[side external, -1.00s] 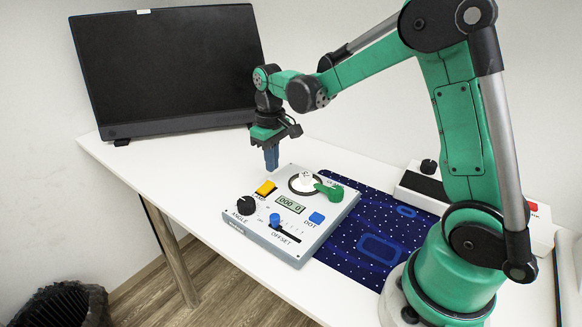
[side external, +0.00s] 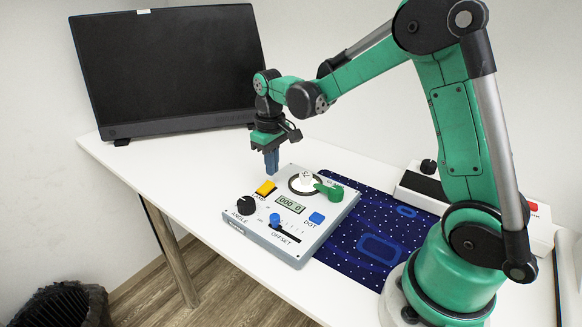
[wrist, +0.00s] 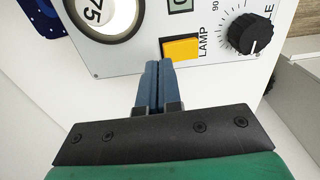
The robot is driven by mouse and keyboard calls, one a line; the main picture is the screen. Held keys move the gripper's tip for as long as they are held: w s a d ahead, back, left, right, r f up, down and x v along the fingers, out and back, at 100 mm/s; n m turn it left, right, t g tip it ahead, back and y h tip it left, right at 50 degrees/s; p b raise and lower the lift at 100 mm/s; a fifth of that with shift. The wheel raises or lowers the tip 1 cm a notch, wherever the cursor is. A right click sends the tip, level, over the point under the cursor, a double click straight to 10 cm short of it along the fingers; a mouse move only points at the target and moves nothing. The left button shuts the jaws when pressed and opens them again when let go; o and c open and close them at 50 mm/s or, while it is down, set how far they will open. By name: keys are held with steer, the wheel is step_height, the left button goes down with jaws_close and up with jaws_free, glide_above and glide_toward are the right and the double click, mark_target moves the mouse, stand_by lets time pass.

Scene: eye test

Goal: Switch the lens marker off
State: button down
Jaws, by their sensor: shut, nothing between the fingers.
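A grey control panel (side external: 262,232) lies on the table. Its blue button (side external: 317,219) labelled DOT is near the right edge; whether it is on or off cannot be told. A round lens window (side external: 305,181) with a green lever (side external: 330,192) is at the back; in the wrist view the lens (wrist: 103,14) shows "75". A yellow LAMP switch (side external: 265,188) is at the left; it also shows in the wrist view (wrist: 181,49). My gripper (side external: 271,172) is shut and empty, pointing down by the panel's far left edge, close to the yellow switch. The wrist view shows its fingertips (wrist: 158,66) too.
The panel also carries a black ANGLE knob (side external: 246,205), a small display (side external: 290,205) and a blue OFFSET slider (side external: 275,220). A starry blue mat (side external: 345,250) lies right of it. A dark monitor (side external: 165,70) stands behind. White table is free at the left.

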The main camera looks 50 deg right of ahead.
steer(key=shift+f, duration=1.05)
stand_by(0.4)
steer(key=shift+r, duration=0.1)
step_height(320, 180, up, 7)
stand_by(0.6)
steer(key=s+a+r+t, duration=0.2)
steer(key=s+a+t, duration=0.5)
steer(key=s+a, duration=0.1)
steer(key=shift+s+r, duration=0.25)
steer(key=shift+s, duration=0.6)
